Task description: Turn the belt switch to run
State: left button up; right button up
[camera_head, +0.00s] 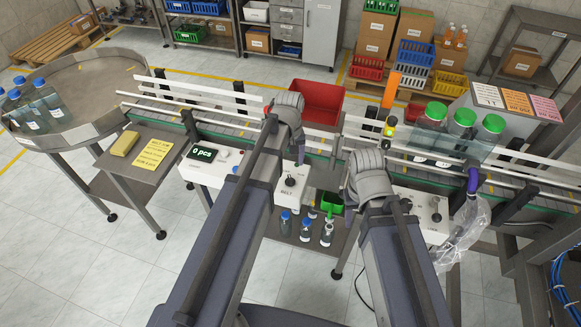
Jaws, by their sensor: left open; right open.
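The belt switch (291,181) is a small dark knob on a white control box (262,190) marked BELT, on the near side of the conveyor. Its exact setting is too small to read. My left gripper (299,150) is just above and behind the switch in the picture, apart from it as far as I can tell; it is open, its fingers mostly hidden by the wrist. My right gripper (368,182) is to the right of the box, in front of the conveyor; it is open, and its fingers are largely hidden behind its wrist.
The conveyor (225,128) runs behind both arms. Green-capped bottles (461,125) stand on it at right. A second control box (415,205) with a knob is at right. A counter (203,155) reads 0 pcs.

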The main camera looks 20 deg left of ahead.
aim_at(290, 178)
pick_arm(q)
jog(key=shift+f, duration=0.25)
notch_tip(290, 178, down, 8)
jog(key=b, duration=0.8)
jog(key=shift+r, duration=0.2)
grip_shut()
